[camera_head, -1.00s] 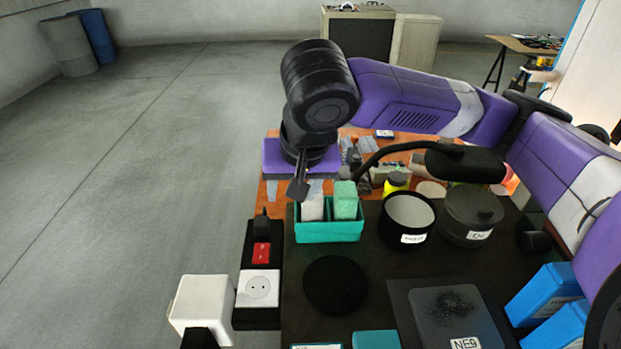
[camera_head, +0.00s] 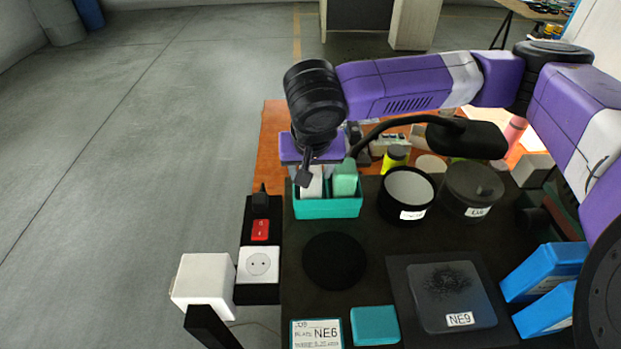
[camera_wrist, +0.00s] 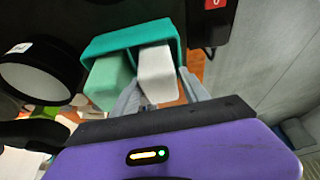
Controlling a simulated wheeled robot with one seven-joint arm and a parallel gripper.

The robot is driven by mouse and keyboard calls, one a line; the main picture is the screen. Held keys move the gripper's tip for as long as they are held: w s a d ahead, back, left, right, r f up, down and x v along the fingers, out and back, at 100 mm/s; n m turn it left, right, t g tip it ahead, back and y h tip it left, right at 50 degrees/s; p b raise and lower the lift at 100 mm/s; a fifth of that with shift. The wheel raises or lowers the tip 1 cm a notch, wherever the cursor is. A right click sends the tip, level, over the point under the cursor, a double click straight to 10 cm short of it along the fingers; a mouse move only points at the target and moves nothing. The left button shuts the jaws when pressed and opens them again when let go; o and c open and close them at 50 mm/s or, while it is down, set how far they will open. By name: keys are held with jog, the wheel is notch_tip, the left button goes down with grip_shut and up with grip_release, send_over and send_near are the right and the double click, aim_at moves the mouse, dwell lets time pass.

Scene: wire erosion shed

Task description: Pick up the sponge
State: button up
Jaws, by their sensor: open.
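A teal holder (camera_head: 330,209) on the dark worktop has two compartments. One holds a white block (camera_head: 313,187), the other a pale green block (camera_head: 344,182); I cannot tell for sure which is the sponge. In the wrist view the holder (camera_wrist: 112,40), white block (camera_wrist: 157,68) and green block (camera_wrist: 106,80) also show. My gripper (camera_wrist: 159,84) is open, its two grey fingers on either side of the white block's protruding end. Whether they touch it is unclear. In the head view my gripper is just behind the holder, its fingers mostly hidden.
A black open pot (camera_head: 408,190) and a lidded pot (camera_head: 470,190) stand right of the holder. A black lamp (camera_head: 466,138) arches close by. A black disc (camera_head: 334,261), teal block (camera_head: 375,325) and NE9 plate (camera_head: 452,297) lie in front. A socket strip (camera_head: 258,264) is left.

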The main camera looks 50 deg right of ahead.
jog(key=c, duration=1.1)
jog(key=shift+r, duration=0.1)
notch_tip(320, 180, up, 20)
jog(key=b, duration=0.1)
